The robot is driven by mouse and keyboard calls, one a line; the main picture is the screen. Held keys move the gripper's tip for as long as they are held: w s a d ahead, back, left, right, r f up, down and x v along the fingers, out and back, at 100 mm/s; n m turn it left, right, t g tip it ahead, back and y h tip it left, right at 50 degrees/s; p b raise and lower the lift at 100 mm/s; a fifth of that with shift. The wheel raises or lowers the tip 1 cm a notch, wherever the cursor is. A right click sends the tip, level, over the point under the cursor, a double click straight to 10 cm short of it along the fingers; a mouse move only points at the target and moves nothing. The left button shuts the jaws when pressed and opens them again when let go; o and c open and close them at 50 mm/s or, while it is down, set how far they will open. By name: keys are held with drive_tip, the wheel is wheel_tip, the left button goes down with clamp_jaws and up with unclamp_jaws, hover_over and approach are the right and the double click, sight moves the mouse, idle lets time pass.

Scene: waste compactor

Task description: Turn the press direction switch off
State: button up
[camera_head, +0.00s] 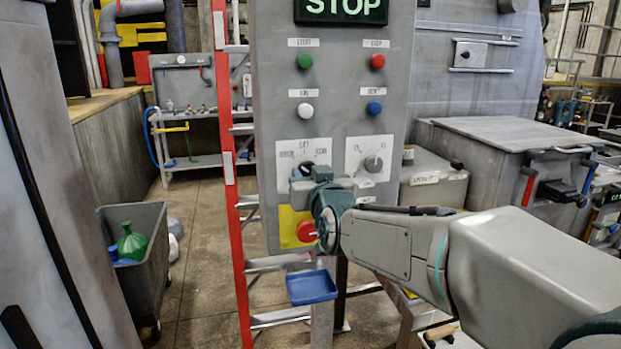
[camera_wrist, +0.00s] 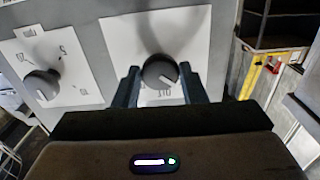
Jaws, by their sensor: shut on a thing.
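The press direction switch seems to be the left dark rotary knob (camera_head: 308,165) on the grey control panel (camera_head: 272,120); its labels are too small to read surely. In the wrist view this round knob (camera_wrist: 160,70) stands on a white plate with upside-down lettering below it. A light pointer mark on it slants toward the lower right there. My gripper (camera_head: 312,172) reaches the panel from the lower right and hides part of the knob and plate. In the wrist view my gripper (camera_wrist: 161,82) has one finger on each side of the knob, shut on it.
A second rotary knob (camera_head: 373,164) sits to the right. Green (camera_head: 304,61), red (camera_head: 377,62), white (camera_head: 305,110) and blue (camera_head: 374,108) buttons are above. A red emergency button (camera_head: 307,231) on yellow is close below my gripper. A blue tray (camera_head: 312,287) hangs beneath.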

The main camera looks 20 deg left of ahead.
drive_tip(key=shift+f+b, duration=0.2)
drive_tip(key=shift+b, duration=0.2)
drive_tip(key=m+b, duration=0.8)
drive_tip(key=m, duration=0.1)
drive_tip(key=shift+r+b, duration=0.2)
drive_tip(key=shift+b, duration=0.1)
drive_tip(key=shift+a+m, duration=0.1)
drive_tip(key=shift+m, duration=0.3)
drive_tip(key=o, duration=1)
